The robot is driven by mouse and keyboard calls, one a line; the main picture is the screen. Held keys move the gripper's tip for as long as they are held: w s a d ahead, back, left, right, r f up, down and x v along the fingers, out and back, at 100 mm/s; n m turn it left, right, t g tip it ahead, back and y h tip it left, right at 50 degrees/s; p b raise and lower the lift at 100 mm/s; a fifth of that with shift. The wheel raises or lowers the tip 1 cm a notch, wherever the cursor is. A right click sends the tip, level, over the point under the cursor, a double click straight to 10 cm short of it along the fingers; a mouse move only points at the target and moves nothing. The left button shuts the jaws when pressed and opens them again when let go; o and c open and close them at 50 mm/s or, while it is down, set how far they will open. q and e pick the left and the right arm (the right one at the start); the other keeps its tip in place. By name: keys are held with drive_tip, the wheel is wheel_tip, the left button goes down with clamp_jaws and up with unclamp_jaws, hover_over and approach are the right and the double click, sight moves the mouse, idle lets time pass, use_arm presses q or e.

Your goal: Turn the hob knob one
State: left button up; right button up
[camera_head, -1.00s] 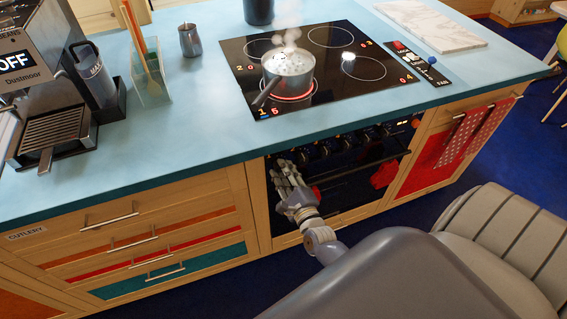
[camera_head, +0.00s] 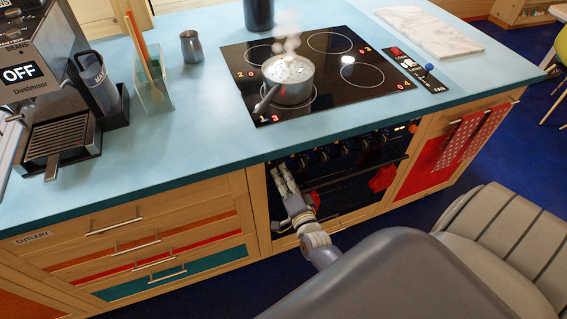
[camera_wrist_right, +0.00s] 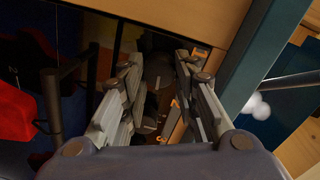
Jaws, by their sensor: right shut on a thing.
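Hob knob one (camera_wrist_right: 160,72) is a dark knob on the oven front, below the worktop edge. In the right wrist view it sits between the finger pads of my right gripper (camera_wrist_right: 163,80), which is shut on it. In the head view the same gripper (camera_head: 281,172) reaches up to the left end of the knob row, and its fingers hide the knob. The black hob (camera_head: 345,88) shows a red 3 beside the number 1 at its front left zone. A steaming steel saucepan (camera_head: 288,82) stands on that zone. My left gripper is not in view.
The oven door handle (camera_head: 365,182) runs just below the knobs, with red cloths near it. Drawers (camera_head: 120,230) with bar handles are to the left. A coffee machine (camera_head: 30,75) and a marble board (camera_head: 430,28) stand on the worktop.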

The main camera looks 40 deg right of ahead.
drive_tip(key=n, duration=0.3)
drive_tip(key=shift+n+p, duration=0.3)
drive_tip(key=n, duration=0.4)
drive_tip(key=shift+a, duration=0.1)
drive_tip(key=shift+a+n+h, duration=0.1)
drive_tip(key=shift+n+h, duration=0.3)
drive_tip(key=shift+n, duration=3.8)
drive_tip(key=o, duration=1.1)
drive_tip(key=shift+c, duration=0.2)
